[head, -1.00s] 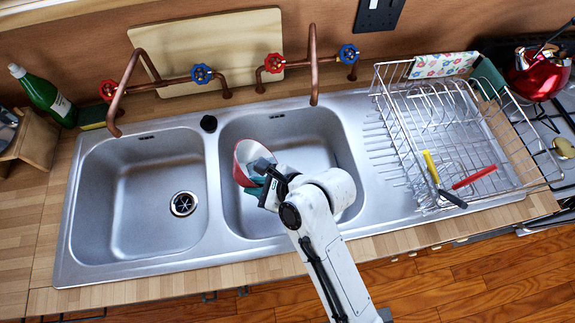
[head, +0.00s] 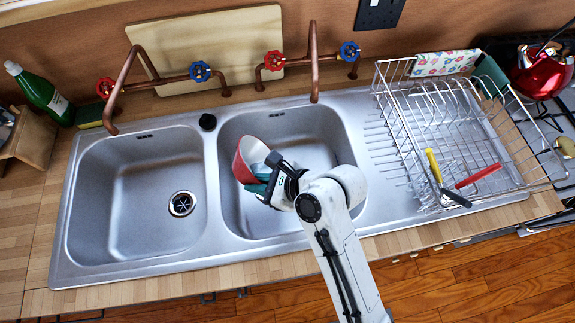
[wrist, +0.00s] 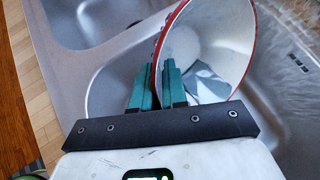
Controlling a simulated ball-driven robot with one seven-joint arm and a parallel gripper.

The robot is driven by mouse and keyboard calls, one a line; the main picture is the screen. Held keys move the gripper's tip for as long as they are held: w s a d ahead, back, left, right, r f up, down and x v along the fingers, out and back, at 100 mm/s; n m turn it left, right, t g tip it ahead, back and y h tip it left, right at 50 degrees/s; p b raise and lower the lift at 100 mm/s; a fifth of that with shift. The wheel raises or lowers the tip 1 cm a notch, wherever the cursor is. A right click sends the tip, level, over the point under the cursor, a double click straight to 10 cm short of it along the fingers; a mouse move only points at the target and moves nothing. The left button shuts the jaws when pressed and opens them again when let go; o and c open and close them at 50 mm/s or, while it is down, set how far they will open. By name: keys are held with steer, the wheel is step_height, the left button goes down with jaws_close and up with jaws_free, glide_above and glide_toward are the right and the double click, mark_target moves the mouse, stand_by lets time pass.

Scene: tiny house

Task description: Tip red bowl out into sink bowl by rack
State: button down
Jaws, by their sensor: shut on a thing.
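The red bowl (head: 243,160), red outside and pale inside, is tilted on its side above the sink bowl by the rack (head: 300,150). My gripper (head: 262,180) is shut on its rim. In the wrist view the teal fingers (wrist: 158,85) pinch the edge of the red bowl (wrist: 215,40), one finger inside and one outside. A pale bluish patch (wrist: 208,82) shows inside the bowl near the fingers; I cannot tell what it is.
The wire dish rack (head: 440,130) stands right of the sink, with a yellow-handled and a red-handled utensil. The left sink bowl (head: 140,190) is empty. Copper taps (head: 314,65) rise behind. A green bottle (head: 40,92) stands far left, a red kettle (head: 540,70) far right.

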steer(key=shift+w+d+r+y+b, duration=0.15)
steer(key=shift+y+b, duration=0.25)
steer(key=shift+b, duration=0.75)
steer(key=shift+d+b, duration=0.15)
steer(key=shift+b, duration=0.35)
steer(key=shift+r+y, duration=0.3)
steer(key=shift+r, duration=0.15)
steer(key=shift+r+p, duration=0.15)
steer(key=shift+p, duration=0.35)
steer(key=shift+a+p, duration=0.25)
steer(key=shift+p, duration=0.7)
steer(key=shift+s+a+f+h+p, duration=0.15)
steer(key=shift+f+h+p, duration=0.1)
steer(key=shift+h+p, duration=0.35)
steer(key=shift+s+a+f+h+p, duration=0.1)
steer(key=shift+a+f+h+p, duration=0.1)
steer(key=shift+h+p, duration=0.35)
steer(key=shift+a+f+n+t+h+b, duration=0.1)
steer(key=shift+f+n+t+h+b, duration=0.25)
steer(key=shift+f, duration=0.45)
